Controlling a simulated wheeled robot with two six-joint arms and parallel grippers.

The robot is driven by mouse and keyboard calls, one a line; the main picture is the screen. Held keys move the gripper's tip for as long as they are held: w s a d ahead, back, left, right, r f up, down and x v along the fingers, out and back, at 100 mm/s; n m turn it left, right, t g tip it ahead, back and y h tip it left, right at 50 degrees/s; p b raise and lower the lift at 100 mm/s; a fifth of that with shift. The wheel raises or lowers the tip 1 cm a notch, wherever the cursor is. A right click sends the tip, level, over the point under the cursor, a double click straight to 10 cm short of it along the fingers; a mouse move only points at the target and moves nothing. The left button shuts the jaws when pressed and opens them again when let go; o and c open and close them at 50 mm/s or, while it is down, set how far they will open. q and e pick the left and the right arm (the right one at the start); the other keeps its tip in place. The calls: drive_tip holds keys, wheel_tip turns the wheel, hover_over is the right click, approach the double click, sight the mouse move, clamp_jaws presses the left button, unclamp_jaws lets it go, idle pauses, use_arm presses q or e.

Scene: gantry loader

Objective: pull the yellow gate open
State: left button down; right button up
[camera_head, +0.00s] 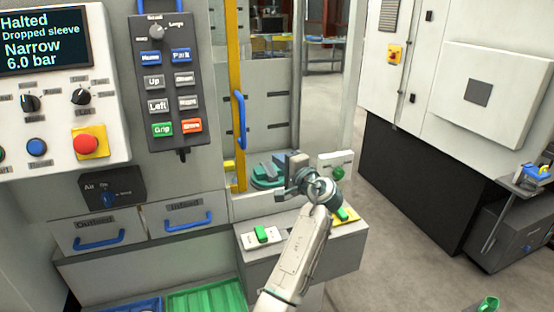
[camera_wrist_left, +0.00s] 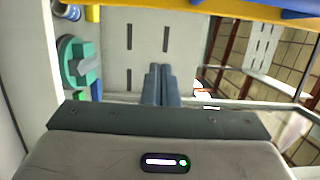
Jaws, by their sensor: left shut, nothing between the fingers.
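The yellow gate (camera_head: 236,60) is a tall upright yellow-edged panel in the middle of the head view, with a blue vertical handle (camera_head: 240,118) on it. In the left wrist view a yellow bar (camera_wrist_left: 200,7) runs across the top, with a blue piece at the top right that looks like the handle. My left gripper (camera_head: 283,160) is below and to the right of the handle, apart from it. In the left wrist view its two fingers (camera_wrist_left: 161,84) are together with nothing between them. My right gripper is not in view.
A button pendant (camera_head: 168,85) and a control panel with a red stop button (camera_head: 86,145) are left of the gate. A teal-green round part (camera_head: 267,175) sits low behind it. Two drawers with blue handles are below. A grey ledge (camera_head: 290,255) with green switches lies under my arm.

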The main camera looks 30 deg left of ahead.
sight(236, 153)
use_arm(q)
drive_tip(key=a+p, duration=0.4)
drive_tip(key=a, duration=0.5)
drive_tip(key=shift+p, duration=0.3)
drive_tip(key=shift+d, duration=0.1)
drive_tip(key=s+a, duration=0.1)
drive_tip(key=s, duration=0.1)
drive_tip(key=s+a+p, duration=0.1)
drive_tip(key=a, duration=0.1)
drive_tip(key=shift+s+a, duration=0.15)
drive_tip(key=shift+s, duration=0.2)
drive_tip(key=shift+w, duration=0.25)
